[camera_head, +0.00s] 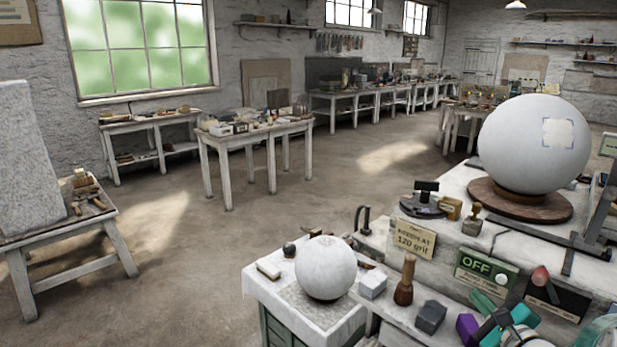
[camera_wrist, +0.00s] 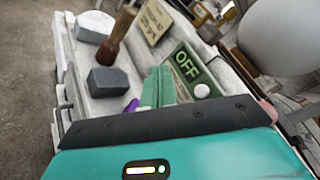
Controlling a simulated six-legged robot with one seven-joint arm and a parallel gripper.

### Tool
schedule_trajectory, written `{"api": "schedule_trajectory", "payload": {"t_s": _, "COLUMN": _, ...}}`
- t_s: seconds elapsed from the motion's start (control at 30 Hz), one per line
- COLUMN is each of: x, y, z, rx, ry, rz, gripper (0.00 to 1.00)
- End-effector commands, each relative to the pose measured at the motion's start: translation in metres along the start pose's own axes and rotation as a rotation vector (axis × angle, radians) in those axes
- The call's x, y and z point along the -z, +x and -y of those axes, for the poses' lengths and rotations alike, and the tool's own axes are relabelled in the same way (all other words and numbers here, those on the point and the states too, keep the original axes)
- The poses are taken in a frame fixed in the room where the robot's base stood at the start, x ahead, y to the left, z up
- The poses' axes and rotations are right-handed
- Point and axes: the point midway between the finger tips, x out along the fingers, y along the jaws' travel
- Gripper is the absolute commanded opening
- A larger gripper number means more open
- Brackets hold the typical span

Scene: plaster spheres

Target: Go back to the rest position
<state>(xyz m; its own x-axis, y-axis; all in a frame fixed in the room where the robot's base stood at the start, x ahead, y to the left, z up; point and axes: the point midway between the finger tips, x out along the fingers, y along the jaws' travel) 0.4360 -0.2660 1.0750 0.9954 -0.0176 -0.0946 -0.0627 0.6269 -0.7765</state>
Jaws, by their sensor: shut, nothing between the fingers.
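My gripper (camera_head: 474,316) shows at the lower right of the head view, with teal and purple fingers and a dark and teal body behind. It is shut and empty, over the front of the stone workbench near the green OFF sign (camera_head: 486,271). In the wrist view my gripper (camera_wrist: 148,94) shows partly past its dark bar. A dark grey block (camera_head: 430,317) lies just left of it; it also shows in the wrist view (camera_wrist: 108,80). The fingertips' exact height above the bench is hard to tell.
A large plaster sphere (camera_head: 533,143) stands on a round wooden base at the right. A smaller sphere (camera_head: 326,267) sits on a side stand. A wooden mallet (camera_head: 404,280), a pale block (camera_head: 372,284) and a grit sign (camera_head: 413,238) are close by. The floor (camera_head: 190,265) at left is open.

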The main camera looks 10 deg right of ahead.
Motion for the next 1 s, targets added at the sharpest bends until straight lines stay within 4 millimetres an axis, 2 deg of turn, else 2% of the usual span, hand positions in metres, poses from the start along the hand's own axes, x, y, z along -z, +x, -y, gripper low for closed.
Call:
{"api": "schedule_trajectory", "payload": {"t_s": 0.1, "x": -0.060, "y": 0.008, "z": -0.030, "rx": -0.163, "ry": -0.117, "rz": 0.130, "gripper": 0.00}}
{"api": "schedule_trajectory", "payload": {"t_s": 0.2, "x": -0.114, "y": 0.003, "z": -0.067, "rx": -0.340, "ry": -0.259, "rz": 0.252, "gripper": 0.00}}
{"api": "schedule_trajectory", "payload": {"t_s": 0.3, "x": -0.157, "y": -0.013, "z": -0.102, "rx": -0.506, "ry": -0.419, "rz": 0.360, "gripper": 0.00}}
{"api": "schedule_trajectory", "payload": {"t_s": 0.4, "x": -0.187, "y": -0.035, "z": -0.133, "rx": -0.658, "ry": -0.595, "rz": 0.447, "gripper": 0.00}}
{"api": "schedule_trajectory", "payload": {"t_s": 0.53, "x": -0.210, "y": -0.069, "z": -0.164, "rx": -0.828, "ry": -0.849, "rz": 0.537, "gripper": 0.00}}
{"api": "schedule_trajectory", "payload": {"t_s": 0.7, "x": -0.220, "y": -0.110, "z": -0.183, "rx": -0.994, "ry": -1.220, "rz": 0.606, "gripper": 0.00}}
{"api": "schedule_trajectory", "payload": {"t_s": 0.83, "x": -0.220, "y": -0.134, "z": -0.180, "rx": -1.067, "ry": -1.528, "rz": 0.616, "gripper": 0.00}}
{"api": "schedule_trajectory", "payload": {"t_s": 1.0, "x": -0.218, "y": -0.151, "z": -0.163, "rx": -1.087, "ry": -1.874, "rz": 0.580, "gripper": 0.00}}
